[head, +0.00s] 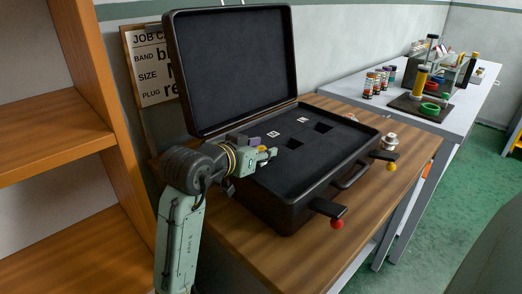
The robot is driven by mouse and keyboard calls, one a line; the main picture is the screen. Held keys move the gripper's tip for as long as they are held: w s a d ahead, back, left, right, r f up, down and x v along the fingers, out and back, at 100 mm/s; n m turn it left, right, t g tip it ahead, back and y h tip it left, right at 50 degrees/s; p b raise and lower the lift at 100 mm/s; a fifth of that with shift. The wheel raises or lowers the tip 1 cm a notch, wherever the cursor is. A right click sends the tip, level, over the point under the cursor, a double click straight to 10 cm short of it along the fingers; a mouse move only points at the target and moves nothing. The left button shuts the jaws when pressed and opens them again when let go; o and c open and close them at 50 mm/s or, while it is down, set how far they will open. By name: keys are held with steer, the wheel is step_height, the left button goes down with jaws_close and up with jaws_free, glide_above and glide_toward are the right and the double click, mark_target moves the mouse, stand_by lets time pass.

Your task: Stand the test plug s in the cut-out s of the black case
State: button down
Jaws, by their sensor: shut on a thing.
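The black case (285,196) stands open on the wooden bench, its lid raised at the back. Its dark foam shows two square cut-outs, a nearer one (294,144) and a farther one (323,127). A small white label lies beside each; the letters are too small to read, so I cannot tell which is s. My gripper (268,155) is over the left part of the case, left of the nearer cut-out. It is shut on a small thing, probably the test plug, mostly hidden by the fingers. I cannot make out the plug's shape or tilt.
The raised lid (236,70) stands behind my gripper. Latches with a red knob (337,224) and a yellow knob (391,167) stick out in front. A silver part (389,141) stands right of the case. A job card (155,68) hangs behind; a grey table (386,112) stands beyond.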

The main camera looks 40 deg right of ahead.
step_height(320, 180, down, 2)
steer(key=shift+s+d+f+y, duration=0.1)
steer(key=shift+y, duration=0.2)
steer(key=c, duration=1.2)
jaws_free()
steer(key=shift+o, duration=0.2)
steer(key=shift+r, duration=0.55)
steer(key=shift+a+r, duration=0.1)
steer(key=shift+a, duration=0.2)
steer(key=b+v, duration=0.1)
steer(key=v, duration=1)
steer(key=shift+a+r+b, duration=0.25)
steer(key=shift+r+b, duration=0.05)
steer(key=shift+r, duration=0.05)
